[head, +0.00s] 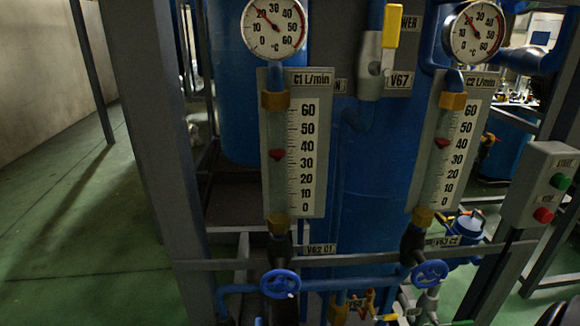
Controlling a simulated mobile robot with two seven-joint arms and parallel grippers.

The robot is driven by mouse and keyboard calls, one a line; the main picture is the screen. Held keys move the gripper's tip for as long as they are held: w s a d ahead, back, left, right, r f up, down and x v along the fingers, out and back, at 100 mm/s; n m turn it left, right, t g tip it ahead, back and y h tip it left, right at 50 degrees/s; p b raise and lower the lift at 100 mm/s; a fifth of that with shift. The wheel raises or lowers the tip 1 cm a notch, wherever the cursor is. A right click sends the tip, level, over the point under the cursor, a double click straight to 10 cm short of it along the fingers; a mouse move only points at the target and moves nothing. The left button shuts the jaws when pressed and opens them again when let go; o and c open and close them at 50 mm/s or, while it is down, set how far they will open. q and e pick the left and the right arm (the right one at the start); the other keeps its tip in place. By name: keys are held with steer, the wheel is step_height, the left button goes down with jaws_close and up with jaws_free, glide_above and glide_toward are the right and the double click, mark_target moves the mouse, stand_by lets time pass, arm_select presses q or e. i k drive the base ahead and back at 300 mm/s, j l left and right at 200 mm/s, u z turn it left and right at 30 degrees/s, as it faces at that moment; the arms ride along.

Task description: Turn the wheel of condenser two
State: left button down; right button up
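The blue handwheel of condenser two (429,273) sits at the lower right, below the flow meter marked C2 L/min (465,150). The label beside this wheel appears to read V63 C2 (458,241). The red float in the C2 meter (442,143) stands near 40. A similar blue wheel for C1 (280,283) sits to the left, under the C1 L/min meter (307,145), whose red float is near 35. Neither gripper can be made out, and nothing is seen touching either wheel. Dark shapes at the bottom edge are unclear.
A grey control box with green and red buttons (541,185) is at the right. A grey post (160,120) and crossbar (350,258) frame the rig. Green floor (90,230) is open at the left.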

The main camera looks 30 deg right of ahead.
mark_target(429, 274)
steer(key=z, duration=2.2)
